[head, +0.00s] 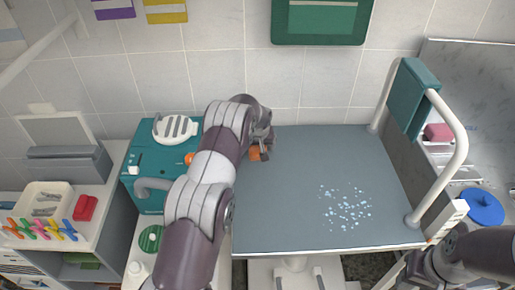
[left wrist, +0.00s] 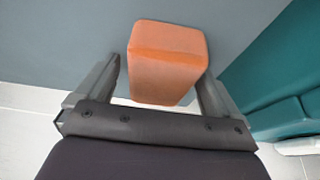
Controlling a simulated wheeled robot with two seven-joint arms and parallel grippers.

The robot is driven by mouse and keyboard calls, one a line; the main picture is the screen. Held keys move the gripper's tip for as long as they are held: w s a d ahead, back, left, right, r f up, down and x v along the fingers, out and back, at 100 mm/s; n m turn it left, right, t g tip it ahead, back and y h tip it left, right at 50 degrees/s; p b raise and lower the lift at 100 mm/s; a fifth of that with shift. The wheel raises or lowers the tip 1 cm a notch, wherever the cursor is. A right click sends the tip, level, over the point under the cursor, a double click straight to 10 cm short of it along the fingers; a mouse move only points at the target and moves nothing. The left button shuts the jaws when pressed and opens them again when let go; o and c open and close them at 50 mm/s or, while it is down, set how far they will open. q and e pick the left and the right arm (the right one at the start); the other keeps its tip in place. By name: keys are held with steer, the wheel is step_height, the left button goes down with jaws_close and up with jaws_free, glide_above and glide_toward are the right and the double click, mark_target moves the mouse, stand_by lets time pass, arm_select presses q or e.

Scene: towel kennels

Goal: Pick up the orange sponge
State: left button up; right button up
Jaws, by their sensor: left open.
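The orange sponge (left wrist: 165,60) lies on the grey-blue table top (head: 290,200), near its back left corner. In the head view only a small part of the sponge (head: 255,153) shows beside my gripper. My left gripper (head: 264,155) is at the sponge. In the left wrist view the open fingers of my left gripper (left wrist: 160,85) stand on either side of the sponge, with a gap visible on the left. Whether a finger touches its right side I cannot tell. My right arm shows at the lower right of the head view, but I cannot make out its fingers.
A teal machine (head: 145,180) stands left of the table. A white rail (head: 455,150) with a teal towel (head: 413,95) rises at the table's right edge. Pale blue spots (head: 345,208) lie on the table's right half. The table's middle is clear.

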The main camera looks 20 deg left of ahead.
arm_select(q)
steer(key=c, duration=1)
steer(key=shift+r, duration=0.1)
steer(key=shift+r+p, duration=0.25)
steer(key=shift+p, duration=0.1)
step_height(320, 180, up, 4)
steer(key=shift+w+f+b, duration=0.1)
steer(key=shift+f+b, duration=0.05)
steer(key=shift+b, duration=0.3)
steer(key=d+r, duration=0.2)
steer(key=d, duration=0.2)
steer(key=d+r+b, duration=0.1)
steer(key=d+r, duration=0.1)
steer(key=d, duration=0.1)
steer(key=d+r, duration=0.3)
steer(key=d, duration=0.1)
steer(key=shift+w+d+r+b, duration=0.1)
steer(key=shift+w+d+b, duration=0.2)
steer(key=shift+w+d, duration=0.05)
steer(key=shift+o, duration=0.2)
steer(key=shift+a, duration=0.1)
